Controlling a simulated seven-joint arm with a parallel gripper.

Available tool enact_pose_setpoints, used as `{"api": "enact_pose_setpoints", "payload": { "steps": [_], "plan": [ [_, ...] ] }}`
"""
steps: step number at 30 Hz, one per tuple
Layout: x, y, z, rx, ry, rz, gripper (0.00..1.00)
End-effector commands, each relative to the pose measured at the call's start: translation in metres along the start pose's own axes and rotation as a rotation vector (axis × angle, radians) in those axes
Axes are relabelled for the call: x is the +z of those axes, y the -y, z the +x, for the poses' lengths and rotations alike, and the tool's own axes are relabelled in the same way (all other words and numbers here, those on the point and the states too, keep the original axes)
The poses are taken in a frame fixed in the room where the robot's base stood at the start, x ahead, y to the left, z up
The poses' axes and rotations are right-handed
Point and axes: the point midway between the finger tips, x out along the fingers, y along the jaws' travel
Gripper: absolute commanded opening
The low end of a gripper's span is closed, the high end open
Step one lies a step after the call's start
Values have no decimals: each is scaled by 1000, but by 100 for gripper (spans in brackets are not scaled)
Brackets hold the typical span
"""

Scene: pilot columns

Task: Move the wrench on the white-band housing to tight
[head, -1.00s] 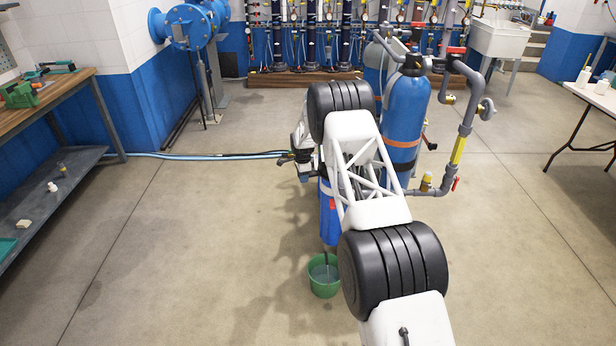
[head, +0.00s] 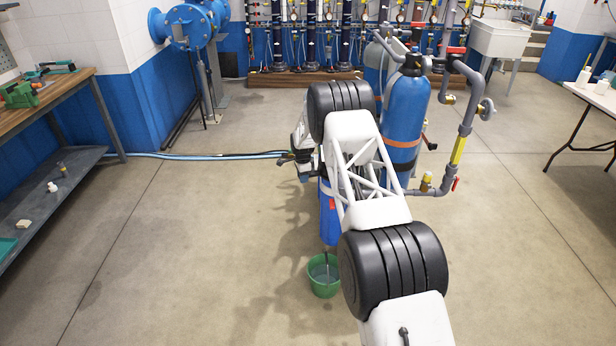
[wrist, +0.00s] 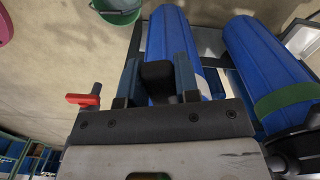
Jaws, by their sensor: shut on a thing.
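In the wrist view, the white-band housing (wrist: 170,38) is a blue cylinder, and its white band shows only partly beside my right finger. My gripper (wrist: 157,78) has its two fingers on either side of a black block-like end, seemingly the handle of the wrench (wrist: 157,74), and is shut on it. The rest of the wrench is hidden by the gripper. A second blue housing (wrist: 262,58) with a green band lies to the right. In the head view, my arm hides most of the housings; a blue one (head: 328,222) shows below it, and the wrench cannot be made out.
A red-handled valve (wrist: 84,99) is left of my gripper in the wrist view. A green bucket (head: 323,277) stands on the floor below the housings. A blue tank (head: 405,110) and grey pipes (head: 466,125) stand close right of my arm. The floor to the left is open.

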Motion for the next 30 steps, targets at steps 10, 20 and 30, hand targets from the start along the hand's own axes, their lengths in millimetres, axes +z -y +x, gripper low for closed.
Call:
{"api": "enact_pose_setpoints", "payload": {
  "steps": [10,20,30],
  "plan": [
    [0,0,-1,0,0,-1,0],
    [-3,-14,-2,-1,0,-82,0],
    [-5,-19,-1,-2,-1,-119,34]
  ]
}}
